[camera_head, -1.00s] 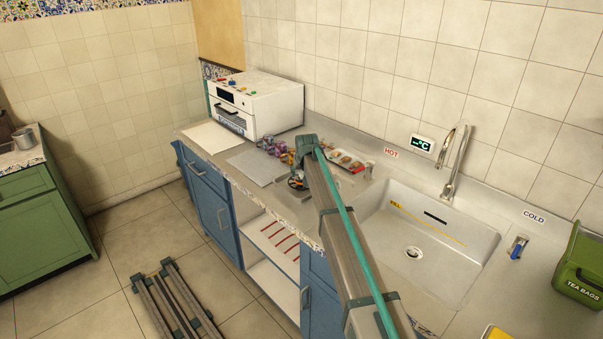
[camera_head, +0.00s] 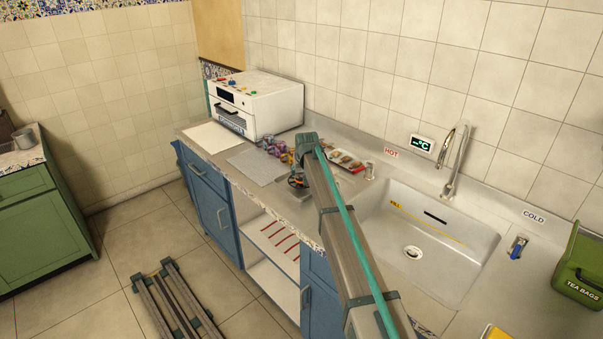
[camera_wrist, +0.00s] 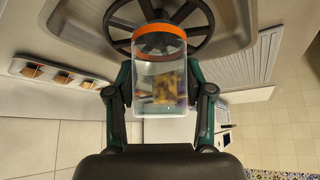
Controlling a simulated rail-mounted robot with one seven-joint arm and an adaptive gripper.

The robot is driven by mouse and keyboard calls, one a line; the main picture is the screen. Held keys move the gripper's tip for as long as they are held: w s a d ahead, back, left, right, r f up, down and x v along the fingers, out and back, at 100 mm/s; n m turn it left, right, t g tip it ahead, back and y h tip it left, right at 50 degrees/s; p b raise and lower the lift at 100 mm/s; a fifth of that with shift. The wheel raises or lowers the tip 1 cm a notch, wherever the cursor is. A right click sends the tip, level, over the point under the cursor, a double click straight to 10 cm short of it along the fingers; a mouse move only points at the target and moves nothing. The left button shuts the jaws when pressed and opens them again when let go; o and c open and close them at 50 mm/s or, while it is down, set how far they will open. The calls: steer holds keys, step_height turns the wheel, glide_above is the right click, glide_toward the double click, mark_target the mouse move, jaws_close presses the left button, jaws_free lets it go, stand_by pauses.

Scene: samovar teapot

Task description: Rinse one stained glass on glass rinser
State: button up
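A clear glass (camera_wrist: 160,95) with an orange band at one end and a brown stain on its side sits between the fingers of my gripper (camera_wrist: 160,88) in the wrist view. The fingers are closed against its two sides. The orange-banded end points toward the glass rinser (camera_wrist: 113,22), a dark spoked ring in a metal basin. The glass overlaps the rinser in this view, and I cannot tell whether they touch. In the head view, my gripper (camera_head: 298,178) is low over the rinser area, and my arm hides much of it.
The white sink (camera_head: 455,265) lies right of my arm, with a tall faucet (camera_head: 457,165) behind it. A red-edged tray (camera_head: 345,160) is behind my gripper. Several small coloured items (camera_head: 272,147), a grey mat (camera_head: 255,166) and a white oven-like box (camera_head: 265,105) lie to the left.

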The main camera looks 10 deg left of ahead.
steer(key=c, duration=0.5)
steer(key=shift+c, duration=0.2)
steer(key=shift+r, duration=0.15)
steer(key=shift+r+p, duration=0.5)
steer(key=shift+r, duration=0.9)
steer(key=shift+r+p, duration=0.75)
steer(key=shift+r, duration=1.5)
